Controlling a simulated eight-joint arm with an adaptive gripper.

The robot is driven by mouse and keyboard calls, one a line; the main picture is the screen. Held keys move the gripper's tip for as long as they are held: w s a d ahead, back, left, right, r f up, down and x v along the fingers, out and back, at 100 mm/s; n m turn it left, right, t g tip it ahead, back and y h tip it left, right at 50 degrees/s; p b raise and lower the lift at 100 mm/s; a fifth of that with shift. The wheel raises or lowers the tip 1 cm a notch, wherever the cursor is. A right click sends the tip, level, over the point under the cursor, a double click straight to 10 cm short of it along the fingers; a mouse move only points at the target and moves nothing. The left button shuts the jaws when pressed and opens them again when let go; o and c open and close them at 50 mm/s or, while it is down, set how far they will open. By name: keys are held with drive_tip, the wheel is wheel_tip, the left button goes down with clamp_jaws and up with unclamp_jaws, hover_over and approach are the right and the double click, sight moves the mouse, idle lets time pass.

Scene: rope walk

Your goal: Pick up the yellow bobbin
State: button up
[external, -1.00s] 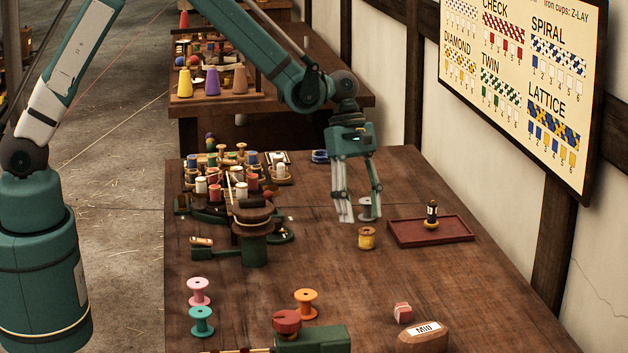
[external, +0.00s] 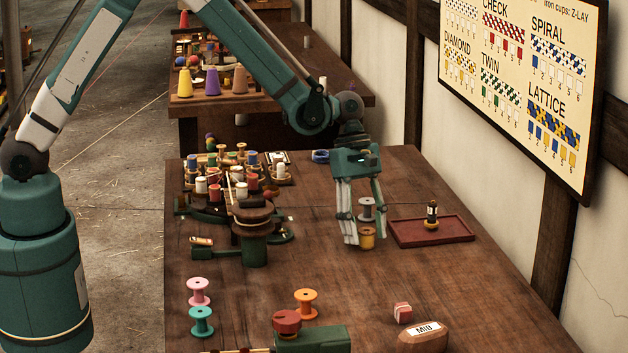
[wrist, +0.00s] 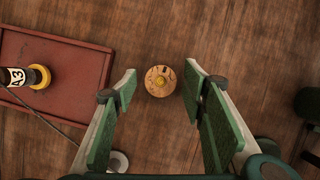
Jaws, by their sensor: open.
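The yellow bobbin (external: 367,239) stands upright on the wooden table, left of the red tray. In the wrist view its round pale top (wrist: 160,81) shows between the tips of my two green-padded fingers. My gripper (external: 366,232) is open and points down, with one finger on each side of the bobbin. Gaps show between the bobbin and both fingers in the wrist view. The exact height of the fingertips over the table is hard to tell.
A grey bobbin (external: 367,209) stands close behind the yellow one. A green-based winder (external: 254,245) is at left.

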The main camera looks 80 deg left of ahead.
idle(0.5)
drive_tip(key=c, duration=0.9)
drive_tip(key=shift+r, duration=0.1)
drive_tip(key=shift+r+p, duration=0.7)
drive_tip(key=shift+r, duration=4.25)
